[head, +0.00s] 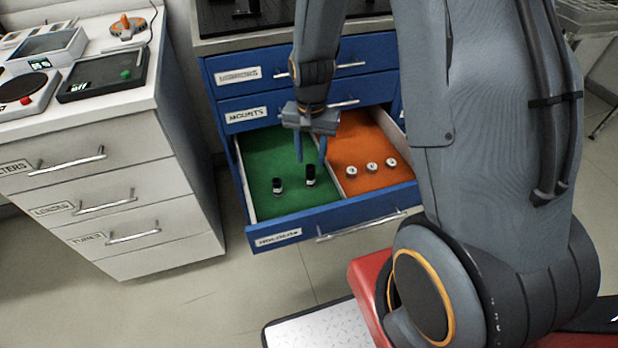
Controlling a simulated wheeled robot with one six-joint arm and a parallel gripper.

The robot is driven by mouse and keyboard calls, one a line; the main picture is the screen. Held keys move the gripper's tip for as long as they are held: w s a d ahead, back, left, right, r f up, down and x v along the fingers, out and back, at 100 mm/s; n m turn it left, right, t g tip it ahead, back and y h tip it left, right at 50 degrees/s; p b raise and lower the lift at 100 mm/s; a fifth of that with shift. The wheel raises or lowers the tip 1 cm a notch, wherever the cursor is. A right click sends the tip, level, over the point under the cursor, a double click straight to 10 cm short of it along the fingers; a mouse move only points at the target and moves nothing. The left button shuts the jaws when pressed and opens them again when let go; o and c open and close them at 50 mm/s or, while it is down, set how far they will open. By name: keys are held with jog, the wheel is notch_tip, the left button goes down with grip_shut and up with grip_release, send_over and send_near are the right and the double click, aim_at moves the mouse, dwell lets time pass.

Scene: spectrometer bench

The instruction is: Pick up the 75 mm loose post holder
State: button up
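Two short black cylinders, likely post holders, stand upright in the green-lined left compartment of the open blue drawer (290,232). The left one (277,186) is nearer the compartment's left wall; the right one (310,176) is nearer the divider and looks slightly taller. No length marking is readable, so I cannot tell which is 75 mm. My gripper (311,161) points down over the drawer, its two blue fingers apart with nothing visible between them. Its fingertips appear just above and behind the right cylinder in the picture; the exact height gap is unclear.
Three pale round pieces (372,167) stand in the drawer's orange-lined right compartment, past a thin divider (334,180). A closed drawer labelled MOUNTS (285,105) is just above. A white cabinet (110,180) stands to the left, with instruments on top. My arm hides the right side.

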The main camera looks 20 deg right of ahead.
aim_at(310, 172)
notch_tip(310, 172, down, 2)
jog(key=shift+a+f, duration=0.1)
jog(key=shift+f, duration=0.15)
jog(key=shift+w+f, duration=0.15)
jog(key=shift+f, duration=1.15)
jog(key=shift+w+f, duration=0.1)
jog(key=shift+f, duration=1.15)
grip_shut()
